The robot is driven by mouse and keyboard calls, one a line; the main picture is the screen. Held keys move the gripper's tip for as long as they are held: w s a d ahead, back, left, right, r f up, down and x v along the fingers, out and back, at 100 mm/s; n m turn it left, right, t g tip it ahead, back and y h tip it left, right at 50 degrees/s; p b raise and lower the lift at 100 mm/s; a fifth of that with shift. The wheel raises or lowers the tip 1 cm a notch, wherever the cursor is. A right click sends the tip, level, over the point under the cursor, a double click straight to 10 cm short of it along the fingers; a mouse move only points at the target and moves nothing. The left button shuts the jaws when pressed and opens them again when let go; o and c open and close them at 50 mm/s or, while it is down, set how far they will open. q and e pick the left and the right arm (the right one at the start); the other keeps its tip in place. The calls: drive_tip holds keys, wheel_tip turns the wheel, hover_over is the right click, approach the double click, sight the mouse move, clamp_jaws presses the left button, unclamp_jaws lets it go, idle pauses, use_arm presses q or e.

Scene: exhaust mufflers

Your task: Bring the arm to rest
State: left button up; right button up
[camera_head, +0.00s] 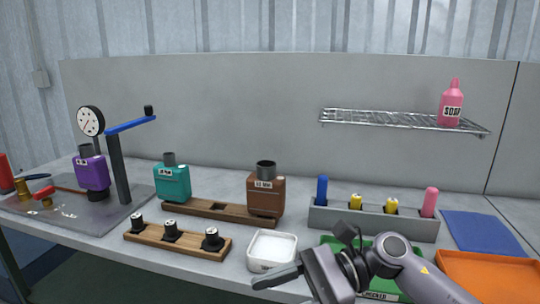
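My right arm comes in from the lower right. My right gripper (280,278) is low over the table's front edge, beside a white square dish and in front of a green tray (330,242). A dark finger points left. I cannot make out the gap between the fingers, and no held object shows. My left gripper is not in view.
A purple muffler (91,173) stands by a gauge fixture (119,170). A white dish (272,250), a grey holder (375,222) and an orange tray (490,272) surround my arm.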

drive_tip(key=w+d+f+n+t+h+p, duration=0.1)
drive_tip(key=d+f+n+t+h, duration=0.35)
drive_tip(key=n+t, duration=0.85)
drive_tip(key=w+d+f+n+t+h, duration=0.1)
drive_tip(key=d+f+n+t, duration=0.55)
drive_tip(key=n, duration=1.05)
drive_tip(key=s+d+f+m+g+h, duration=0.2)
drive_tip(key=s+d+f+m+h, duration=0.2)
drive_tip(key=s+f+m, duration=0.3)
drive_tip(key=s+d+f+m+g+h+p, duration=0.1)
drive_tip(key=s+d+f+m+g+h, duration=0.2)
drive_tip(key=s+f+m, duration=0.5)
wheel_tip(320, 180, down, 3)
drive_tip(key=shift+d+f+h, duration=0.1)
drive_tip(key=shift+d+h, duration=0.25)
drive_tip(key=shift+d, duration=0.35)
